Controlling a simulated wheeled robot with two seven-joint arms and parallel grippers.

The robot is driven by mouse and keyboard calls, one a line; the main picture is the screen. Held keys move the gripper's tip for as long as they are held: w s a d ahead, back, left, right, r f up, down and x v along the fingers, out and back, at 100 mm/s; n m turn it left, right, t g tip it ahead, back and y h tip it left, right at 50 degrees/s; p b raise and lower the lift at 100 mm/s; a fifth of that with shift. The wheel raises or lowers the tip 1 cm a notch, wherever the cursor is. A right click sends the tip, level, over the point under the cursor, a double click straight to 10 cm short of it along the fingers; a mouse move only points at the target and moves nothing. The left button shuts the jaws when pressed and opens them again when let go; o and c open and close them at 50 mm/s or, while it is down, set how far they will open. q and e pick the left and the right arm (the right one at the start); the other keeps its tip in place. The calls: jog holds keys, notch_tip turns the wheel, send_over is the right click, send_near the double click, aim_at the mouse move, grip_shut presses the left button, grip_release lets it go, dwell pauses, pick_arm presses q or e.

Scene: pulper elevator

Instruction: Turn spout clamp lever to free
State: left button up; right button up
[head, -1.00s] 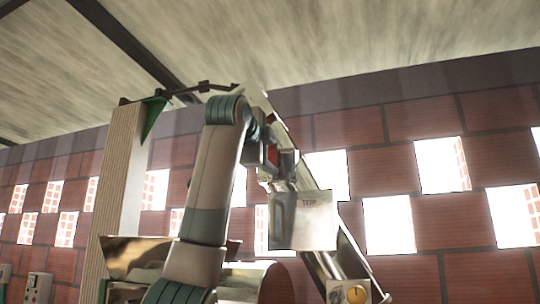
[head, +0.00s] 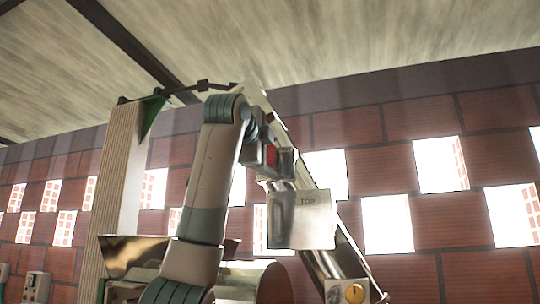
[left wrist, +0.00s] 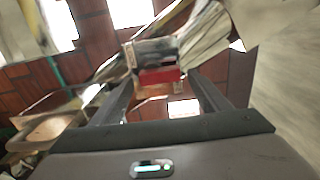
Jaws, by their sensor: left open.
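A metal chute rises diagonally in the head view, with a shiny spout plate marked TOP (head: 312,222) hanging from it. A red block (head: 271,156) with grey parts, apparently the clamp lever, sits above the plate. In the left wrist view the red block (left wrist: 160,76) and a grey block (left wrist: 155,52) show ahead, between the lines of the two fingers. My left gripper (left wrist: 160,90) is open around that line; whether it touches the red block I cannot tell. In the head view my left gripper (head: 256,140) is partly hidden by its own wrist. My right gripper is not in view.
A pale column (head: 118,190) with a green bracket (head: 151,115) stands left of my arm. A shiny metal hopper (head: 135,255) lies low behind the arm. A brick wall with openings closes the back.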

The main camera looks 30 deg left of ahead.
pick_arm(q)
jog(key=shift+s+d+f+b, duration=0.1)
jog(key=shift+s+b, duration=0.25)
jog(key=shift+s, duration=0.2)
jog(key=b+v, duration=0.7)
jog(key=v, duration=0.9)
jog(key=shift+d, duration=0.2)
